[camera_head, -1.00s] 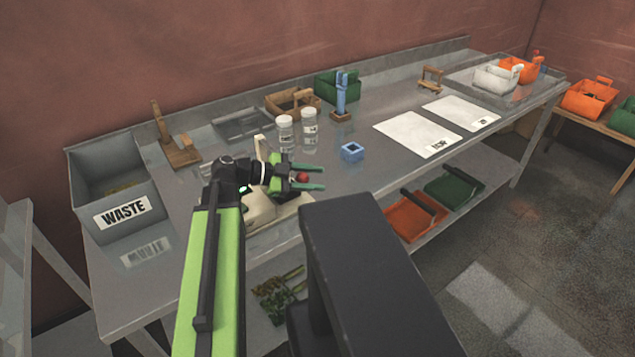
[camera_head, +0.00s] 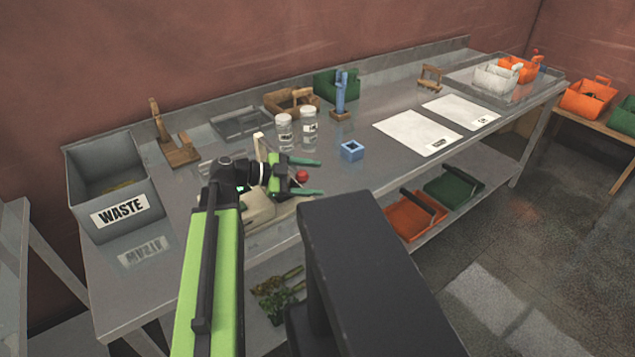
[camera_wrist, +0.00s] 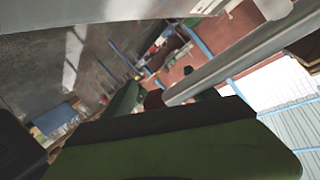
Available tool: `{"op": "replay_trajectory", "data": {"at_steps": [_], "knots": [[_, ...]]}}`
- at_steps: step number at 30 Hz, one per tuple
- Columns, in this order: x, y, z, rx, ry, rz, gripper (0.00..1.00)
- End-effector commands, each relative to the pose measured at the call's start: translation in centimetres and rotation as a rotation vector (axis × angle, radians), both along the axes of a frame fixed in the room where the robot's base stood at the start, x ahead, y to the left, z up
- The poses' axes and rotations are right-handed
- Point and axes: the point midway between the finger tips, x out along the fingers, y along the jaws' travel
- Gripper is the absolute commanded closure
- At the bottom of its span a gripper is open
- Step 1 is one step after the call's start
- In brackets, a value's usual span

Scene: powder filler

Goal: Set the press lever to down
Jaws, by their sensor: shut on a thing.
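The press (camera_head: 258,207) is a cream machine with a pale upright, near the front edge of the bench. The red knob (camera_head: 302,176) of its lever sits between the two green fingers of my gripper (camera_head: 304,177). My gripper is shut on the press lever there, with one finger on each side of the knob. The gripper and arm hide most of the lever, and its angle cannot be told. In the wrist view a green finger (camera_wrist: 175,150) fills the lower part, and the lever cannot be made out.
A grey waste bin (camera_head: 115,185) stands at the left end of the bench. Two clear jars (camera_head: 309,126) and a blue square block (camera_head: 352,150) are behind and right of my gripper. White sheets (camera_head: 418,132) lie farther right, with bare bench around them.

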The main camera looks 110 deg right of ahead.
Motion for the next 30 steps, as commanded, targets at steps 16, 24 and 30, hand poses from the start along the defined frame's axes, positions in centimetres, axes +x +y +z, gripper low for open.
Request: {"op": "replay_trajectory", "data": {"at_steps": [16,24,30], "knots": [[8.6,-0.4,2.8,0.001,-0.011,0.01,0.45],[14.6,-0.5,4.7,-0.003,-0.004,0.006,0.45],[16.3,-0.5,5.1,-0.003,-0.001,0.003,0.45]]}}
